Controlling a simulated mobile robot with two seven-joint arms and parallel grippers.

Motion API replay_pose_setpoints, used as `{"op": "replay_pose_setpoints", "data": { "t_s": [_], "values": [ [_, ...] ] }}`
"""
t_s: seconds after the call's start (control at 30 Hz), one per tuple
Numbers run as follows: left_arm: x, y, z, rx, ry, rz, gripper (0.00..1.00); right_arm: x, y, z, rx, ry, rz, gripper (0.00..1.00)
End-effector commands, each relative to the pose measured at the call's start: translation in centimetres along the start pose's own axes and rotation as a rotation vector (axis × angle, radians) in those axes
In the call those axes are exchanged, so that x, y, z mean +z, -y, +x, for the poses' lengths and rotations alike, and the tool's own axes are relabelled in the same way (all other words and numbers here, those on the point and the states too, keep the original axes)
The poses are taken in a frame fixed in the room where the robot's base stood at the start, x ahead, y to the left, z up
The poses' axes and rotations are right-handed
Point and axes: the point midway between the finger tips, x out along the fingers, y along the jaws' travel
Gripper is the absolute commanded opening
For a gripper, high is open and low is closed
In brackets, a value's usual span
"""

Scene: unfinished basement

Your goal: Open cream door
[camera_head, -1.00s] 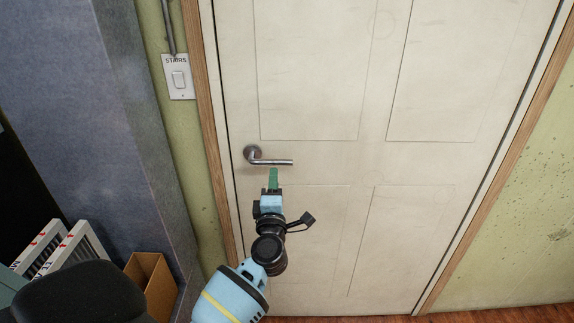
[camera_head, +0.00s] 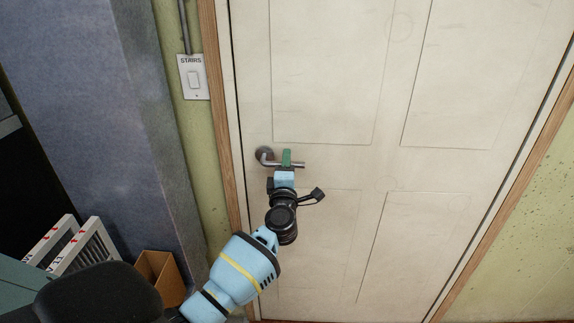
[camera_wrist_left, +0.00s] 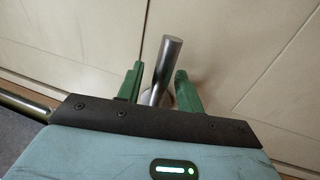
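The cream door (camera_head: 340,120) is closed in its wooden frame and fills the middle of the head view. Its metal lever handle (camera_head: 265,155) is at the door's left side and points right, about level. My left gripper (camera_head: 287,155) is at the lever, near its free end. In the left wrist view, the lever (camera_wrist_left: 167,62) lies between the green fingers of the left gripper (camera_wrist_left: 159,70). The fingers are apart, with a gap visible on the left side of the lever; contact on the right side cannot be told. My right gripper is not in view.
A light switch plate (camera_head: 194,78) marked "STAIRS" is on the green wall left of the door. A blue-grey pillar (camera_head: 90,100) stands further left. A cardboard box (camera_head: 160,277) and white slatted panels (camera_head: 85,245) are at the lower left.

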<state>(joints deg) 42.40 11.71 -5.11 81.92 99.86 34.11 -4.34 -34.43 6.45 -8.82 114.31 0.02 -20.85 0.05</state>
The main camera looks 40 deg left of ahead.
Motion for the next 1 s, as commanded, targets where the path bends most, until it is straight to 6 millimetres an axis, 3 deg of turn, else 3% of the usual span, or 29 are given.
{"op": "replay_pose_setpoints", "data": {
  "t_s": [0.17, 0.43, 1.0],
  "values": [
    [0.0, 0.0, 0.0, 0.001, 0.000, 0.000, 0.35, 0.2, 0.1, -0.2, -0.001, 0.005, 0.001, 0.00],
    [0.0, 0.0, 0.0, 0.001, 0.000, 0.000, 0.00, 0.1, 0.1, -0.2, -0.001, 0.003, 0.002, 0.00],
    [-0.2, 0.0, -0.1, 0.000, -0.018, 0.004, 0.00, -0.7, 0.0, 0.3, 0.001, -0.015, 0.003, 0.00]
  ]
}}
